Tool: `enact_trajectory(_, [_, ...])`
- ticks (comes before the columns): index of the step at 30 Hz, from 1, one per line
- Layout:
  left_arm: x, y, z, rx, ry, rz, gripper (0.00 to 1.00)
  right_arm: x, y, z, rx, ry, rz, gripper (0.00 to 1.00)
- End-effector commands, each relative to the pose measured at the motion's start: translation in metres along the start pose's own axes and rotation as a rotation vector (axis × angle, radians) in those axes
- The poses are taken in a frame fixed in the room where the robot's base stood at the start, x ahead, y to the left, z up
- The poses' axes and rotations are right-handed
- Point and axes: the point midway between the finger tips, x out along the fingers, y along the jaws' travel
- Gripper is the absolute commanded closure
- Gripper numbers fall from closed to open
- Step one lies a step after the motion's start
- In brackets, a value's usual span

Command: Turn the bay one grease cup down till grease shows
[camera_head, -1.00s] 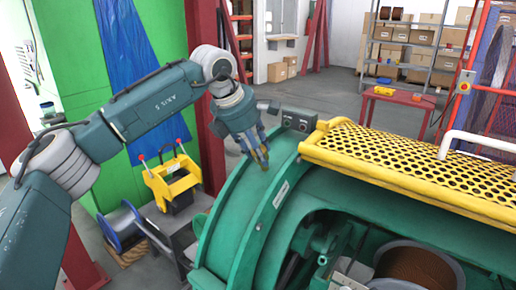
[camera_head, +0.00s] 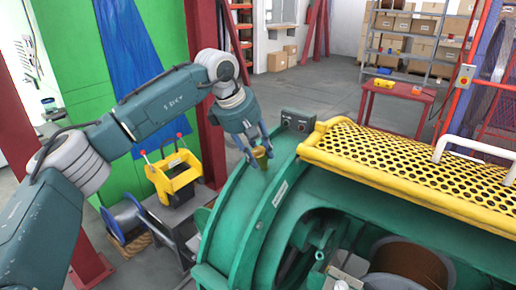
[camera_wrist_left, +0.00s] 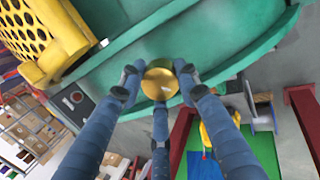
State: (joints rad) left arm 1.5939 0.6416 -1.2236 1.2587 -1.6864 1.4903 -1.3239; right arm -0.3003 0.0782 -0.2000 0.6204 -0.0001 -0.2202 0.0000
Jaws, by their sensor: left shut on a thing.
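The brass grease cup (camera_head: 261,157) stands on top of the curved green housing (camera_head: 236,215) of the strander. My left gripper (camera_head: 257,154) comes down on it from above, with its blue-grey fingers around the cup. In the left wrist view the round gold top of the cup (camera_wrist_left: 160,83) sits between the fingertips of the left gripper (camera_wrist_left: 158,88), which are shut on it. Whether grease shows is too small to tell. My right gripper is not in view.
A yellow perforated guard (camera_head: 400,165) lies right of the cup. A dark control box (camera_head: 298,120) stands just behind it. A yellow mop-bucket-like cart (camera_head: 173,175) and a blue spool (camera_head: 122,220) are on the left. A red table (camera_head: 400,95) stands at the back.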

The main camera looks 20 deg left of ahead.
Motion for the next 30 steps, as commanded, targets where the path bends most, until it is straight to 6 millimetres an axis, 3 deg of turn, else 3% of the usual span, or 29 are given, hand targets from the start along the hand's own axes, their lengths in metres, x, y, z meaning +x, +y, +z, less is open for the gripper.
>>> enact_trajectory(18, [-0.003,0.003,0.003,0.582,-0.002,-0.044,0.94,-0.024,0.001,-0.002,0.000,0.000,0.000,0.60])
enact_trajectory(30, [-0.002,0.001,0.002,0.865,-0.003,-0.072,0.94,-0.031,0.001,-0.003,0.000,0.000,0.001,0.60])
